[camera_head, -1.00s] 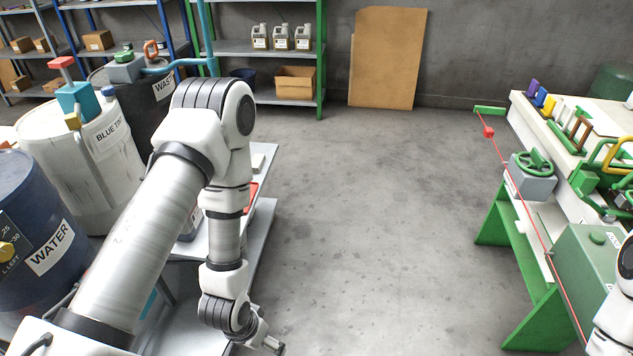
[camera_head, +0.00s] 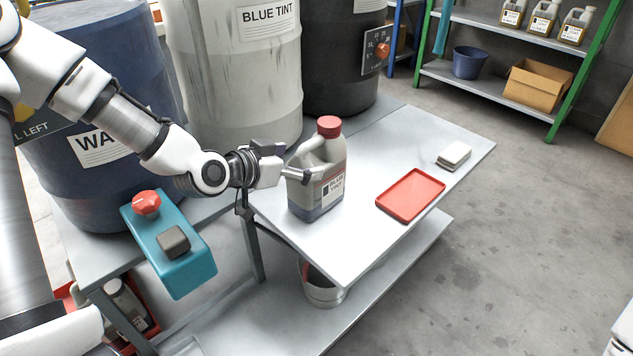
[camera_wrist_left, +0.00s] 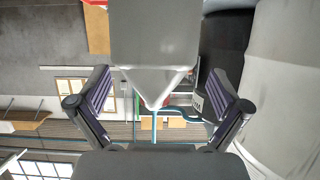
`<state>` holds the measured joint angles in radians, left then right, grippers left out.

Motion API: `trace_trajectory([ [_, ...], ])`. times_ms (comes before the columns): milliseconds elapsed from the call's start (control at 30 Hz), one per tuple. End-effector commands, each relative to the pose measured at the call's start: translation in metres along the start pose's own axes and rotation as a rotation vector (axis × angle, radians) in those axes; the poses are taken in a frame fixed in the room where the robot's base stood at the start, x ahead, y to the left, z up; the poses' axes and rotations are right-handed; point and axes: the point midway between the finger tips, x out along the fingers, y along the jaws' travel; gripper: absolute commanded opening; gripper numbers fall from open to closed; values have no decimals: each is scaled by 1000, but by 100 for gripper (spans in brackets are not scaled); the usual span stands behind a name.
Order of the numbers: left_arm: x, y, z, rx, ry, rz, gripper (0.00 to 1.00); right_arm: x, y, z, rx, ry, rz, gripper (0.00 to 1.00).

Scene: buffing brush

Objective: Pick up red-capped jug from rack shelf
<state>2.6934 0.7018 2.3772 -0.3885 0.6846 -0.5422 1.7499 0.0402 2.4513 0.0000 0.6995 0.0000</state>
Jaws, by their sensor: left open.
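One finger overlaps the jug in the head view, and contact cannot be told. In the left wrist view the jug (camera_wrist_left: 155,35) appears upside down, between and beyond the two spread fingers (camera_wrist_left: 157,108). The gripper is open.
Large drums (camera_head: 235,80) stand behind. A teal box with a red knob (camera_head: 172,245) is at left. A metal bucket (camera_head: 322,287) sits on the lower shelf.

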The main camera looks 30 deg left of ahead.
Motion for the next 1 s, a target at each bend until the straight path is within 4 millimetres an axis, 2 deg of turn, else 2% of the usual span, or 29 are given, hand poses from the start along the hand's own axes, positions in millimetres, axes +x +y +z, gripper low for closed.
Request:
trace_trajectory([
  [133,23,4,7,9,-2,-1,100,22,0,-1,0,1,0,40],
  [300,47,5,4,4,-1,0,100,33,0,-1,0,1,0,40],
  [533,48,5,1,-1,0,0,100,31,0,-1,0,2,0,40],
  [567,48,5,1,-1,0,0,93,31,0,-1,0,2,0,40],
  [700,48,5,1,-1,-1,0,43,31,0,-1,0,2,0,40],
  [767,48,5,2,-1,-2,0,25,31,0,-1,0,2,0,40],
  [1000,48,5,2,-1,-4,1,25,31,0,-1,0,2,0,40],
])
